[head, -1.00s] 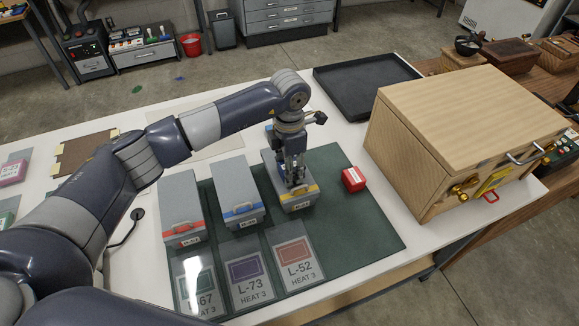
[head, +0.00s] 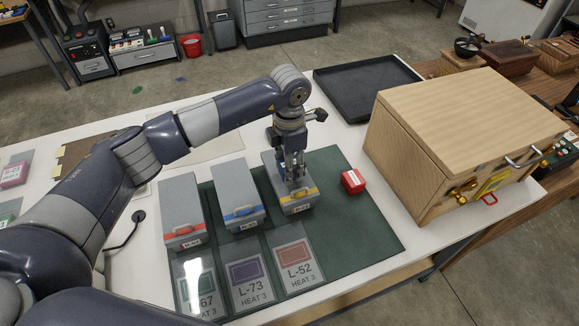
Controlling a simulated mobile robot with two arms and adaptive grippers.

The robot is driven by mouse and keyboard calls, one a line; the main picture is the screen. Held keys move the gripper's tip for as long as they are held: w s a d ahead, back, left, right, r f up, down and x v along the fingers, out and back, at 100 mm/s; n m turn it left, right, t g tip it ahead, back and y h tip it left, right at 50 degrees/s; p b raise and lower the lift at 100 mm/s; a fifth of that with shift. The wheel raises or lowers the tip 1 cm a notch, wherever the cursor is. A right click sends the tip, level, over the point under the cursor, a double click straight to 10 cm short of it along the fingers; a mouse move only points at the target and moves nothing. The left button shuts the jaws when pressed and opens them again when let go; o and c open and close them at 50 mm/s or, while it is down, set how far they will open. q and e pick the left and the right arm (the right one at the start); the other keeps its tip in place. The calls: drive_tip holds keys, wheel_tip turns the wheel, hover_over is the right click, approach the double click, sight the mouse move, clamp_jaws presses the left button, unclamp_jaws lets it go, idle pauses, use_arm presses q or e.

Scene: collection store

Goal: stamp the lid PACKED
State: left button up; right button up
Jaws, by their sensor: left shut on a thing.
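My left gripper (head: 297,179) points straight down over the lid of the grey box with the yellow band (head: 299,203). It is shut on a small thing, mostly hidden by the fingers. I cannot make out what that is, or whether it touches the lid. Two more grey lidded boxes stand to the left, one with a blue band (head: 242,215) and one with a red band (head: 184,233). A small red block with a white label (head: 353,181) lies on the green mat (head: 359,228), right of the yellow-banded box. My right gripper is not in view.
Cards L-73 (head: 247,272), L-52 (head: 297,256) and one ending in 67 (head: 198,287) lie in front of the boxes. A wooden cabinet (head: 460,130) stands on the right. A black tray (head: 365,82) lies behind.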

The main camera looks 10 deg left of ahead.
use_arm(q)
drive_tip(key=shift+r+p, duration=0.95)
drive_tip(key=shift+r, duration=1.55)
